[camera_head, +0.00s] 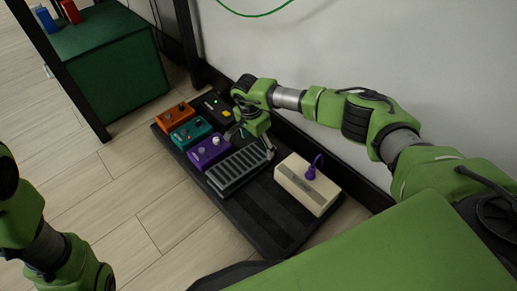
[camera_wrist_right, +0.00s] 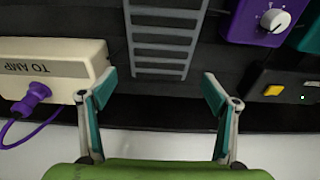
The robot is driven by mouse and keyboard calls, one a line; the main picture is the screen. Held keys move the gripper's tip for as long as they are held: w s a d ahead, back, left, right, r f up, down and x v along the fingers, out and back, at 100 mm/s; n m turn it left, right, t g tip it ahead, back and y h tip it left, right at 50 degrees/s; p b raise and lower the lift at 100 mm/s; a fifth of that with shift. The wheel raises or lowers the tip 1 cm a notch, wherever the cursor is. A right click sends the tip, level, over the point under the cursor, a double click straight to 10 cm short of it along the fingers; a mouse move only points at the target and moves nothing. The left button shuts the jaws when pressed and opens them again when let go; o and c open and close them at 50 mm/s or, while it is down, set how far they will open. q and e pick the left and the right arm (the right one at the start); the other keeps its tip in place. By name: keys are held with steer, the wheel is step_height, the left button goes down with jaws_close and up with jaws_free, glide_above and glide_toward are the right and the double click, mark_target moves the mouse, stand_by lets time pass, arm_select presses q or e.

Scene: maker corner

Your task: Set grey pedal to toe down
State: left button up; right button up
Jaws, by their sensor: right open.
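The grey pedal (camera_head: 238,172) is a ribbed rocker plate on the black pedalboard, between the purple pedal and the cream box. In the right wrist view its ribbed plate (camera_wrist_right: 165,42) runs up out of the top of the frame. I cannot tell its exact tilt. My right gripper (camera_head: 250,146) is over the pedal's wall-side end, fingers spread and empty. In the right wrist view the open fingers (camera_wrist_right: 160,88) stand either side of the line of the plate, with no clear contact. My left arm shows at lower left, but its gripper is not visible.
The purple pedal (camera_head: 210,151), teal pedal (camera_head: 191,133) and orange pedal (camera_head: 175,117) line the left side of the pedalboard (camera_head: 262,216). A black box with a yellow button (camera_wrist_right: 273,90) is near the wall. The cream box (camera_head: 307,184) with a purple plug stands right.

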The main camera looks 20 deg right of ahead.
step_height(320, 180, up, 7)
steer(key=shift+s+a+r, duration=0.15)
steer(key=shift+s+a, duration=0.05)
steer(key=shift+a, duration=0.25)
steer(key=shift+c, duration=0.5)
